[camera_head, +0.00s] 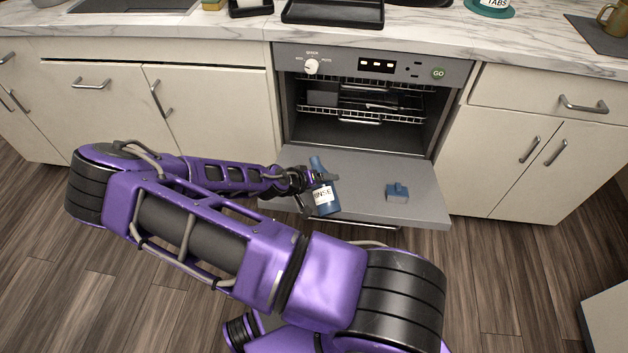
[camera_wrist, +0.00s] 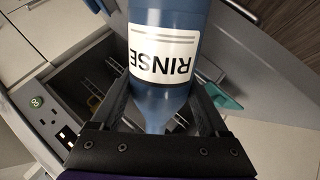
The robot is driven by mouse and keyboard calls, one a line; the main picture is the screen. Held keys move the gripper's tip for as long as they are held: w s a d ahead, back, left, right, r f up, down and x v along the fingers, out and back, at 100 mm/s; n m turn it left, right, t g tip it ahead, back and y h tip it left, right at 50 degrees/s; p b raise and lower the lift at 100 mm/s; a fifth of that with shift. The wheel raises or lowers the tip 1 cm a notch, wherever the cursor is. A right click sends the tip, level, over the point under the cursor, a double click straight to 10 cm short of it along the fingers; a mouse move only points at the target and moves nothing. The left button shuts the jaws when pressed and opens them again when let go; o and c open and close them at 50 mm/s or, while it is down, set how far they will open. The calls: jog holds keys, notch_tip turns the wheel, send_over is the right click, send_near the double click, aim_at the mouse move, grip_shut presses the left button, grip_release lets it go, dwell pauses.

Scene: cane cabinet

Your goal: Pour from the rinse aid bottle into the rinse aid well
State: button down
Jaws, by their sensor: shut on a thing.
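The blue rinse aid bottle (camera_head: 324,201), with a white RINSE label, is over the left part of the lowered dishwasher door in the head view. Its narrow neck points up, with a slight tilt. My gripper (camera_head: 308,180) is shut on the bottle near its upper part. In the wrist view the bottle (camera_wrist: 168,55) lies between my two fingers (camera_wrist: 165,108), its label upside down. A small blue block with a raised top (camera_head: 397,193) is on the right part of the door, apart from the bottle. I cannot tell whether it is the rinse aid well.
The open dishwasher (camera_head: 365,125) has wire racks inside and its door (camera_head: 425,192) lowered flat. Cabinets stand on both sides. A marble counter (camera_head: 420,28) above holds a black tray (camera_head: 332,12) and a TABS container (camera_head: 492,6). Wood floor is in front.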

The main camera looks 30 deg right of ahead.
jog(key=shift+s+f+n+g, duration=0.1)
jog(key=shift+f+n+g, duration=0.3)
jog(key=shift+f+g, duration=0.25)
dwell(1.7)
jog(key=shift+s+r+g+y+p, duration=0.15)
jog(key=shift+r+g+y+p, duration=0.2)
jog(key=shift+g, duration=0.2)
dwell(2.1)
